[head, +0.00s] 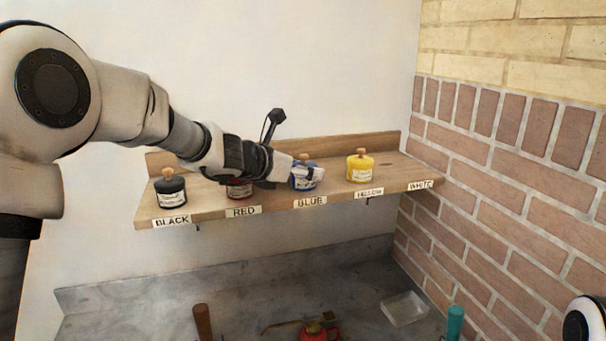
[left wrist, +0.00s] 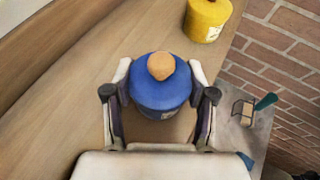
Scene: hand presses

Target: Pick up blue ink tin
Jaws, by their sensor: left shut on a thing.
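The blue ink tin (head: 304,177) stands upright on the wooden shelf above the BLUE label, with a cork-coloured knob on its lid. In the left wrist view the blue tin (left wrist: 160,90) sits between my two fingers. My left gripper (head: 308,174) reaches in from the left and is shut around the tin's sides. Its arm partly hides the red tin (head: 239,190). Whether the blue tin is clear of the shelf cannot be told. My right gripper is not in view.
The shelf (head: 275,208) also holds a black tin (head: 171,190) at left and a yellow tin (head: 360,167) at right; the WHITE place is empty. A brick wall (head: 500,180) bounds the right. Below, a grey counter (head: 150,305) holds a red can (head: 318,331) and a clear block (head: 405,309).

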